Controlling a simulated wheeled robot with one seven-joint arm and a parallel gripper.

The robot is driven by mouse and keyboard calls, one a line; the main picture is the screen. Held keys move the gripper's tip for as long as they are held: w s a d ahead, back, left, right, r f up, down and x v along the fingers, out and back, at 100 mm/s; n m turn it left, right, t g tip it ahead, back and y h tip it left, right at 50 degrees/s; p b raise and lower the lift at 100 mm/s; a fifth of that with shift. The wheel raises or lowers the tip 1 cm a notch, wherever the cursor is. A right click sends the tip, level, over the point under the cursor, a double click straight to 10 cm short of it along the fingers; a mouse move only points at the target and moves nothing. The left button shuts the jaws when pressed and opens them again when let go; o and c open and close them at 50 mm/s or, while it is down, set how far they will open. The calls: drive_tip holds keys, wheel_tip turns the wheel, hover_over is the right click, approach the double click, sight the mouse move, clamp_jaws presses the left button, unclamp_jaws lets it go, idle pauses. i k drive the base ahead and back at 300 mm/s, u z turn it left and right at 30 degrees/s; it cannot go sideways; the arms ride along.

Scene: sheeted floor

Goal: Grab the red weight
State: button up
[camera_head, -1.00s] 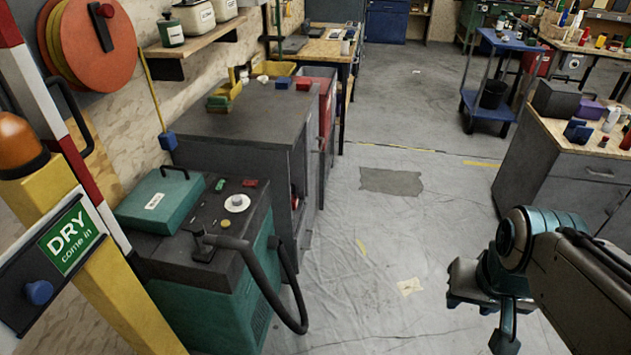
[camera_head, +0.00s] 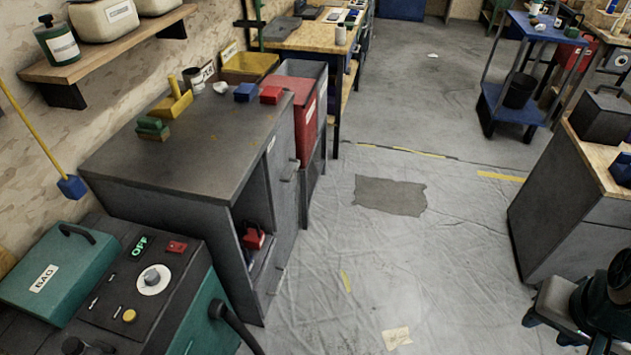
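Two red objects are candidates for the red weight, and I cannot tell which it is. A small red block (camera_head: 271,94) sits on the back right of the grey cabinet's top (camera_head: 200,135), beside a blue block (camera_head: 245,92). Another red object (camera_head: 253,238) with a dark upper part sits inside the cabinet's open front, partly in shadow. My gripper (camera_head: 552,309) is at the lower right edge, partly cut off, over the floor and well away from both. Its fingers do not show clearly, and I see nothing held.
A teal machine (camera_head: 150,290) with a dark control top stands at the lower left. A red bin (camera_head: 309,115) stands behind the grey cabinet. A wood-topped cabinet (camera_head: 560,200) is on the right, with a blue cart (camera_head: 515,105) behind.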

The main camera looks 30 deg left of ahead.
sight(254, 239)
drive_tip(key=u, duration=0.3)
drive_tip(key=i, duration=1.25)
drive_tip(key=u, duration=1.65)
drive_tip(key=i, duration=0.65)
drive_tip(key=u, duration=0.6)
